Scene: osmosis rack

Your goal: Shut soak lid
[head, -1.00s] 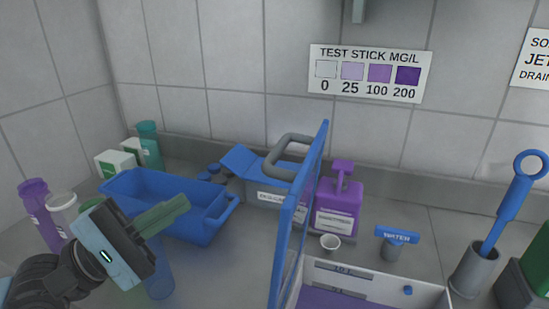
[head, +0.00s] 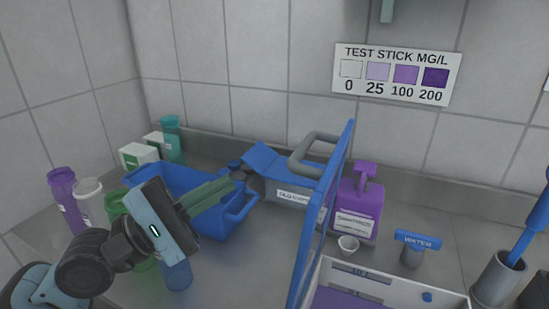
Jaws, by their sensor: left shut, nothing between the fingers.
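The soak tank (head: 457,302) is a white-walled box with purple liquid at the bottom right. Its blue lid (head: 327,215) stands open, nearly upright, along the tank's left side. My left gripper (head: 228,188) is shut and empty, with green fingers pointing right above the blue tray. It is left of the lid and apart from it in the picture. The lower part of the lid and the front of the tank run out of view. My right gripper is not in view.
A small cup (head: 348,246), a WATER tap (head: 415,242) and a grey holder (head: 497,280) are to the right. Bottles (head: 68,196) stand at left.

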